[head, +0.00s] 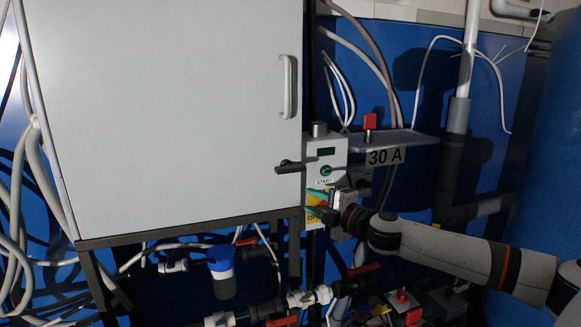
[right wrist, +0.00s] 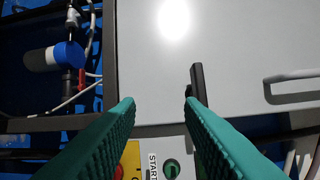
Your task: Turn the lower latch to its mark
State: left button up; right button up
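A black latch (head: 291,166) sits at the lower right edge of the grey cabinet door (head: 170,110) and lies roughly level in the head view. In the right wrist view, the latch (right wrist: 199,84) is just beyond the tip of the right-hand finger, which hides its lower end. My right gripper (head: 313,204) has teal fingers and is below and slightly right of the latch, in front of the control box. In the right wrist view, the gripper (right wrist: 159,104) is open, with nothing between its fingers. I cannot make out the mark. My left gripper is not in view.
A control box (head: 326,152) with a START label and a green knob stands right of the door. A door handle (head: 288,87) is higher up. A shelf (head: 395,140) labelled 30 A carries a red switch. Pipes and red-handled valves run below the cabinet.

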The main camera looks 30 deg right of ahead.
jog(key=n, duration=0.1)
send_near(295, 170)
jog(key=shift+n, duration=0.3)
jog(key=w+p, duration=0.2)
jog(key=w, duration=0.1)
jog(key=w+a+p, duration=0.1)
jog(key=w+p, duration=0.2)
jog(key=w, duration=0.1)
jog(key=w+p, duration=0.2)
jog(key=w, duration=0.1)
jog(key=shift+w+a+f+p, duration=0.15)
jog(key=shift+a+f+p, duration=0.05)
jog(key=shift+a+p, duration=0.15)
jog(key=shift+w+f, duration=0.15)
jog(key=shift+w, duration=0.45)
jog(key=shift+c, duration=0.4)
grip_shut()
